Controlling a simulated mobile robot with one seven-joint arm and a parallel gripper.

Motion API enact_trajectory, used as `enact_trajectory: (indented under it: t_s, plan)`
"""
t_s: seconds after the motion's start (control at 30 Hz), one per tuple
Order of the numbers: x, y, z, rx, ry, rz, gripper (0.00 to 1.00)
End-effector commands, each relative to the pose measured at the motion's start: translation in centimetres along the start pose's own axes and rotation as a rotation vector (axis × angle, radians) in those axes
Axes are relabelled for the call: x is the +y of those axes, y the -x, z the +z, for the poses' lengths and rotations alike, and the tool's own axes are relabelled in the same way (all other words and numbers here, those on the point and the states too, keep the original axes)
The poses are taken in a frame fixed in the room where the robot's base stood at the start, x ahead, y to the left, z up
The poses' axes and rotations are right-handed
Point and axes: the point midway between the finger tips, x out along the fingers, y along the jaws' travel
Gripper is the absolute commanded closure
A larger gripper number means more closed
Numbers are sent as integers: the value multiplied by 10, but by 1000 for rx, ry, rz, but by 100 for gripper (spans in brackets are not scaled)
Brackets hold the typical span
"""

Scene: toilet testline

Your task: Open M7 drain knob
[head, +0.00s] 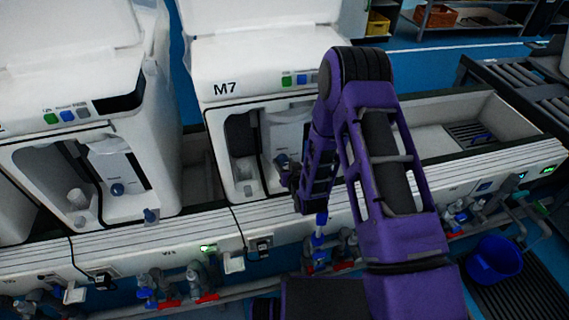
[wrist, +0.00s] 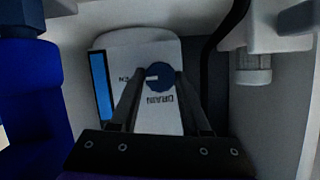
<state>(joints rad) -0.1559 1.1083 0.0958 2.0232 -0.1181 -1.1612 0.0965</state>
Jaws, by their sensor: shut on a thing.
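The M7 machine (head: 262,72) is a white unit with an open front recess, left of my arm in the head view. Its round blue drain knob (wrist: 160,76) sits on a white panel (wrist: 150,50) marked DRAIN, and the label appears upside down in the wrist view. A blue knob (head: 282,160) also shows in the recess in the head view. My gripper (wrist: 159,82) has one finger on each side of the drain knob and is shut on it. The fingertips partly cover the knob's sides. In the head view my gripper (head: 290,181) reaches into the recess, partly hidden by my wrist.
A similar white machine (head: 72,112) stands to the left with its own blue knob (head: 117,189). The recess walls are close around my gripper, with a black tube (wrist: 212,60) at the right. Pipes with red and blue valves (head: 165,290) run below the bench front.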

Motion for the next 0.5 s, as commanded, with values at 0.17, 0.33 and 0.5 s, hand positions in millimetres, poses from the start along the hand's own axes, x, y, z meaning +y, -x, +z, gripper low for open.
enact_trajectory:
  t_s: [0.17, 0.33, 0.5]
  plan:
    - [0, 0, 0, 0, -1, 1, 39]
    - [0, 0, 0, 0, 0, 1, 23]
    - [0, 0, 0, 0, 0, 1, 23]
